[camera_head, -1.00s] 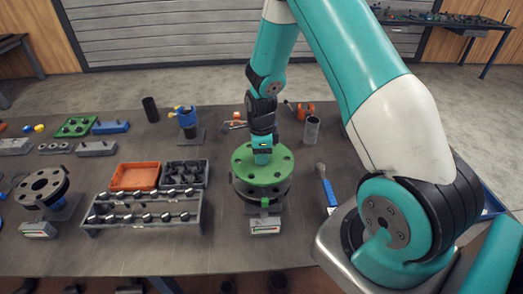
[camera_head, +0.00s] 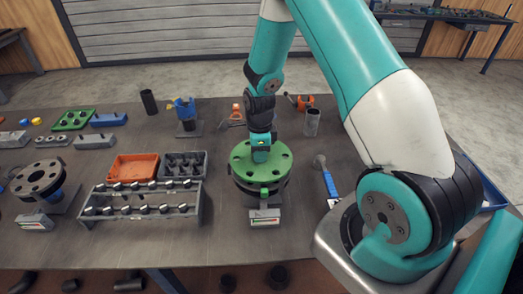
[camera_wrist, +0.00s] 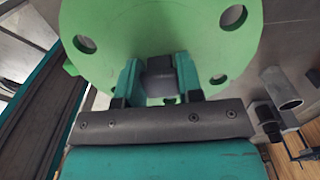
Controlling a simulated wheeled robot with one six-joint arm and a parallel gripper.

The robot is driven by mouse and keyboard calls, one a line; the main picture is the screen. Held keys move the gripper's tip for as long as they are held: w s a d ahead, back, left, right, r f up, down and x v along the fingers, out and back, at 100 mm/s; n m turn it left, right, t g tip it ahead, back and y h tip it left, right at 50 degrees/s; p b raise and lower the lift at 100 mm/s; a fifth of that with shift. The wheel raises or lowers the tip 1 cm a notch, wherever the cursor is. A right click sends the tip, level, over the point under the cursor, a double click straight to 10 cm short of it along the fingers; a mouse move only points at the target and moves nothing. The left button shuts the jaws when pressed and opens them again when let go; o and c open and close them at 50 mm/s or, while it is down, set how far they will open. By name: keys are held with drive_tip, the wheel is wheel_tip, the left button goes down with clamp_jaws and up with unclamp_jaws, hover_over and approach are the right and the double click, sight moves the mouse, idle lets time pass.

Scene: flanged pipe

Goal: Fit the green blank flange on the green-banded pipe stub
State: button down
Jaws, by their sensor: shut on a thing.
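The green blank flange (camera_head: 241,160) is a round disc with several bolt holes. It lies about level on top of the dark flange of the pipe stub (camera_head: 246,188), largely covering it; I cannot tell whether the faces touch. A green band or tab (camera_head: 264,192) shows at the stub's front. My gripper (camera_head: 261,148) points down at the disc's middle. In the wrist view its two teal fingers (camera_wrist: 158,84) are shut on the grey boss at the centre of the green blank flange (camera_wrist: 112,22). Whether the bolt holes line up is hidden.
A second dark flanged stub (camera_head: 38,180) stands at the left. A bolt rack (camera_head: 140,212), an orange tray (camera_head: 133,167) and a dark bin (camera_head: 184,164) lie between. A blue-handled tool (camera_head: 329,185) lies close on the right, with a grey tube (camera_head: 312,122) behind it.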

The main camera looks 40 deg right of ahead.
drive_tip(key=shift+f, duration=0.1)
idle(0.4)
drive_tip(key=shift+f+b, duration=0.45)
drive_tip(key=shift+f, duration=0.05)
drive_tip(key=shift+f+b, duration=0.4)
drive_tip(key=shift+f, duration=0.05)
idle(0.4)
drive_tip(key=c, duration=0.7)
unclamp_jaws()
wheel_tip(320, 180, up, 26)
drive_tip(key=p, duration=0.4)
drive_tip(key=shift+r, duration=0.2)
